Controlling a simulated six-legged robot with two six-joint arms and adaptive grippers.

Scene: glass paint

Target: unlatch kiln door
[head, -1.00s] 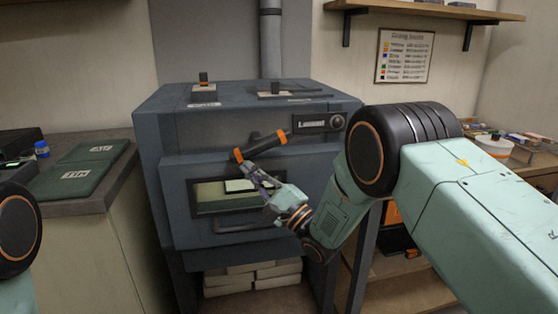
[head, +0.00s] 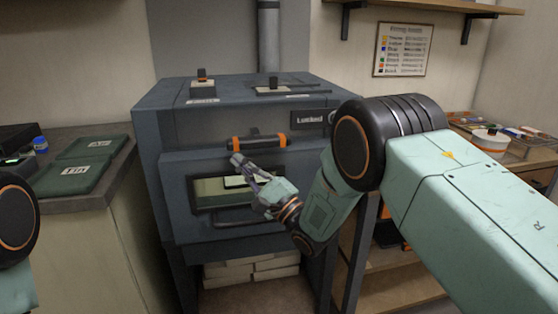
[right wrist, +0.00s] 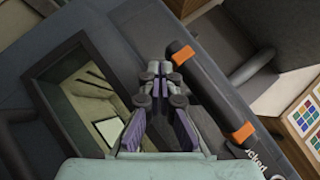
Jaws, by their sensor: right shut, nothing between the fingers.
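The grey kiln (head: 200,120) stands in the middle of the head view, its door (head: 174,185) shut, with a window (head: 208,194) in it. The latch handle (head: 258,142), a black bar with orange bands, lies level above the window. In the right wrist view the handle (right wrist: 212,88) runs diagonally along the right side of the fingers. My right gripper (head: 237,160) is shut and empty, just below the handle's left end; its closed tips (right wrist: 160,70) show beside that end. I cannot tell whether they touch it. My left gripper is out of view.
A label plate (head: 312,119) sits right of the handle; its text is hard to read. A bar (head: 225,221) crosses the door's lower part. A counter with dark green folders (head: 75,178) stands left, a wooden shelf unit (head: 400,270) right.

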